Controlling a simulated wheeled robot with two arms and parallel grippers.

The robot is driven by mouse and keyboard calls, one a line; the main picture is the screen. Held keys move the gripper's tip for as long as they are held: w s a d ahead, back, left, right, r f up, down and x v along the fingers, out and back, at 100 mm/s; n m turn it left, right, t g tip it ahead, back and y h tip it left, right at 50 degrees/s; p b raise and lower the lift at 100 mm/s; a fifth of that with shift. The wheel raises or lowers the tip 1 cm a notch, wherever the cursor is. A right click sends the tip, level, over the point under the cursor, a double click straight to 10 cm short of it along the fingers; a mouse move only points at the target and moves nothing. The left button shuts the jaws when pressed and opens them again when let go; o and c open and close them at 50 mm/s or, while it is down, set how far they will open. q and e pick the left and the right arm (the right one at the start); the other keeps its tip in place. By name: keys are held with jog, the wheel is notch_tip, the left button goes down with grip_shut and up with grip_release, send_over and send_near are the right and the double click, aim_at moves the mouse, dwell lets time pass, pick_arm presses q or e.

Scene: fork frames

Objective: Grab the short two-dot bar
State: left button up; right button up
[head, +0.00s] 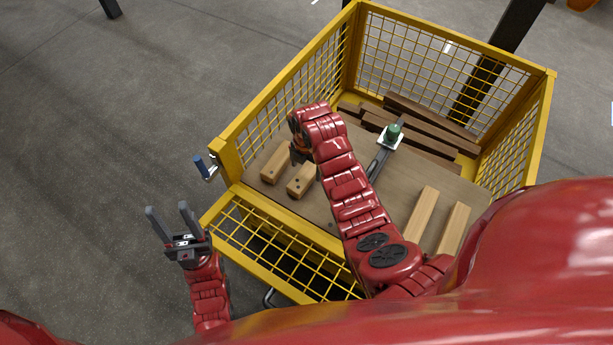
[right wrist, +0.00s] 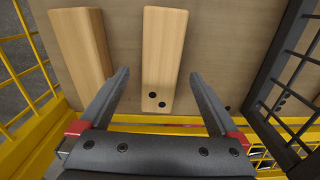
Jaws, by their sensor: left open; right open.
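The short two-dot bar (head: 302,180) is pale wood and lies on the board in the yellow mesh crate. In the right wrist view the bar (right wrist: 164,50) shows two dark dots at its near end. My right gripper (right wrist: 160,74) is open, with one finger on each side of this bar's picture; I cannot tell its height above it. In the head view the right gripper (head: 298,154) is partly hidden by its own wrist. My left gripper (head: 167,207) is open and empty, outside the crate at its front left.
Another short pale bar (head: 277,162) lies just left; it also shows in the wrist view (right wrist: 82,42). Two longer pale bars (head: 421,212) lie at the right. Dark planks (head: 430,120) lie at the back. A green-topped object (head: 392,134) stands mid-board. Mesh walls surround the board.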

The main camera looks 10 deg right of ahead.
aim_at(307, 173)
notch_tip(307, 173, down, 4)
jog(key=shift+r, duration=0.1)
grip_shut()
dwell(0.5)
